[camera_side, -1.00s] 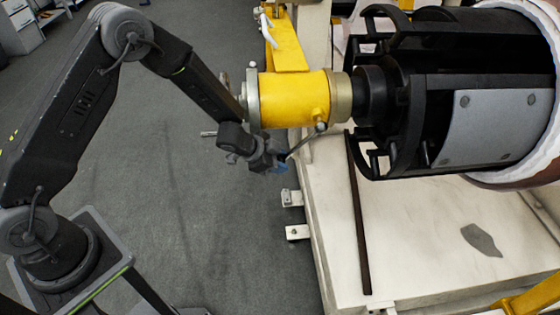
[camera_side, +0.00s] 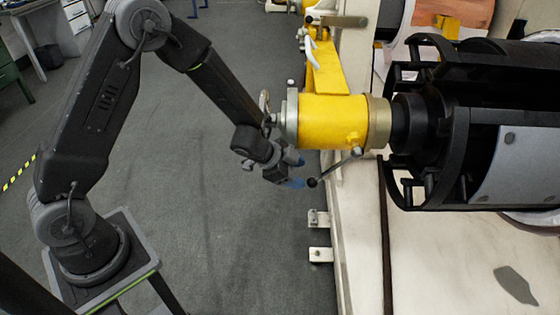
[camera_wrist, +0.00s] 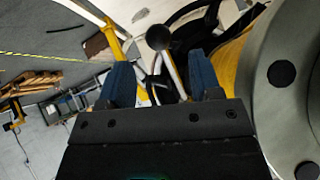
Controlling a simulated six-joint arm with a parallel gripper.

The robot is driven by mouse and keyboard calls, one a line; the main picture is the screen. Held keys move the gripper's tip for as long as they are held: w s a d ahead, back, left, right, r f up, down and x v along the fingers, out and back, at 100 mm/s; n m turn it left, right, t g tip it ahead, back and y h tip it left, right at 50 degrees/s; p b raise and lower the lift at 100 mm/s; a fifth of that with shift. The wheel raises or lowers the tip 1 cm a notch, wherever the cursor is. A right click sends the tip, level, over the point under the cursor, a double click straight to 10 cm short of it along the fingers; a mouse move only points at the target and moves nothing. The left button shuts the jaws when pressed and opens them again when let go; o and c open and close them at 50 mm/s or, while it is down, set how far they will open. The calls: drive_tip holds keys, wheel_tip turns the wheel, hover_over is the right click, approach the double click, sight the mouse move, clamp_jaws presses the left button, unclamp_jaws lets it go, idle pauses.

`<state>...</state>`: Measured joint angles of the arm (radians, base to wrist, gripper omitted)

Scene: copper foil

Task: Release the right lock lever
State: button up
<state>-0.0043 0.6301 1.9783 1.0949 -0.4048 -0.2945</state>
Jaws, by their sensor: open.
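The lock lever (camera_side: 337,168) is a thin metal rod with a black ball knob (camera_side: 312,183). It slants down and left from the underside of the yellow cylinder housing (camera_side: 333,120). My gripper (camera_side: 296,174) is open and empty, with blue fingertips just left of the knob in the side view. In the wrist view the knob (camera_wrist: 158,37) sits beyond the tips of my open gripper (camera_wrist: 160,78), roughly centred between the two blue fingers. The rod partly shows behind it. Whether a finger touches the knob I cannot tell; they look apart.
The black cage-like drum (camera_side: 455,130) is right of the housing. A yellow bracket (camera_side: 325,65) with a white handle (camera_side: 311,50) rises behind it. The pale machine bed (camera_side: 440,265) lies below. Open grey floor (camera_side: 230,240) is left and below my gripper.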

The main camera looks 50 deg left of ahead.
drive_tip(key=v, duration=0.7)
drive_tip(key=shift+s+r, duration=0.2)
drive_tip(key=shift+r, duration=0.05)
drive_tip(key=shift+a, duration=0.1)
drive_tip(key=s+a+r+n+t+y, duration=0.1)
drive_tip(key=s+a+r+n+y, duration=0.15)
drive_tip(key=r, duration=0.35)
drive_tip(key=s+a+r+n+t+y, duration=0.1)
drive_tip(key=s+a+r+n+y, duration=0.2)
drive_tip(key=r, duration=0.4)
drive_tip(key=s+d+r+n+g, duration=0.2)
drive_tip(key=s, duration=0.6)
drive_tip(key=s+d+r+n+g+h, duration=0.1)
drive_tip(key=s+d+r+n+g, duration=0.1)
drive_tip(key=s, duration=0.6)
drive_tip(key=shift+s+d+r+n, duration=0.15)
drive_tip(key=shift+d+r+n, duration=0.2)
drive_tip(key=shift+d+r, duration=0.15)
